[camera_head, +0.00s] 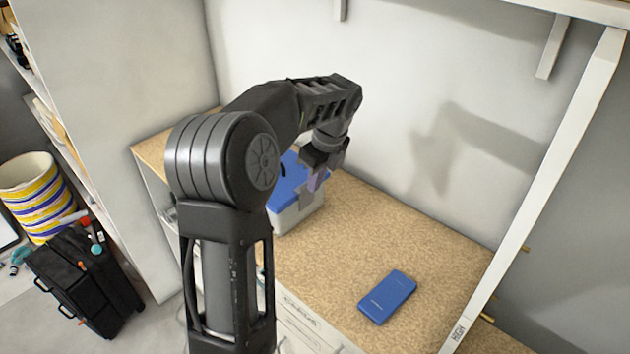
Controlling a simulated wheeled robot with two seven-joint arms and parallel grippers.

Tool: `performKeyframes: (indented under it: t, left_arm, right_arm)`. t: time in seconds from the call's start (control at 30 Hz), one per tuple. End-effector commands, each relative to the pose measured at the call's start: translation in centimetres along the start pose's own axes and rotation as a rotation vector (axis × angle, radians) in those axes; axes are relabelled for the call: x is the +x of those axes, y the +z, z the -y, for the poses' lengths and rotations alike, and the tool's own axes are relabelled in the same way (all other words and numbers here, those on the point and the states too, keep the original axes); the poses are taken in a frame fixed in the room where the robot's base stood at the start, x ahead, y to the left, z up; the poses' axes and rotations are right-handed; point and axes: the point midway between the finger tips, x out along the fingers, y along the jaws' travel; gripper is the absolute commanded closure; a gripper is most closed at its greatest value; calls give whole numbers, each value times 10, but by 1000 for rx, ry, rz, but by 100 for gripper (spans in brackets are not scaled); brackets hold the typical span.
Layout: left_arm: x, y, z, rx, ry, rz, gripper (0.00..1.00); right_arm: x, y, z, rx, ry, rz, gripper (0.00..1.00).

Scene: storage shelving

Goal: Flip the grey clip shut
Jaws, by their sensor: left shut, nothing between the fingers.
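A cooler-like box with a blue lid (286,180) and a pale grey body (290,219) stands on the brown worktop, partly hidden behind my left arm. My left gripper (316,184) points down at the right end of the box, close to the lid's edge. Its fingers are shut with nothing between them. A small grey patch (307,199) at the box's edge just below the fingertips may be the grey clip. I cannot tell its angle or whether the fingers touch it. My right gripper is not in view.
A blue flat case (387,297) lies on the worktop (345,245) at the front right. The worktop between it and the box is clear. A wall rises behind, and a white post (545,190) stands at the right. A black bag (85,280) and striped basket (42,195) are at left.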

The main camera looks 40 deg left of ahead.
Motion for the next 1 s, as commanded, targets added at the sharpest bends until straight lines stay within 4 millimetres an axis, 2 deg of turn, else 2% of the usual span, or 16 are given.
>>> performKeyframes:
  t: [0.1,0.27,0.63,0.77,1.0]
  left_arm:
    - [0,0,0,0,0,0,100]
    - [-14,0,1,0,-3,1,100]
    - [-70,0,1,0,-3,1,100]
    - [-77,0,0,0,-1,0,100]
    - [-78,0,0,0,0,0,100]
  right_arm:
    - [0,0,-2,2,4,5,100]
    - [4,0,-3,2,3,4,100]
    - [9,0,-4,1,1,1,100]
    - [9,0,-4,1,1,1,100]
    - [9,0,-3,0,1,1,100]
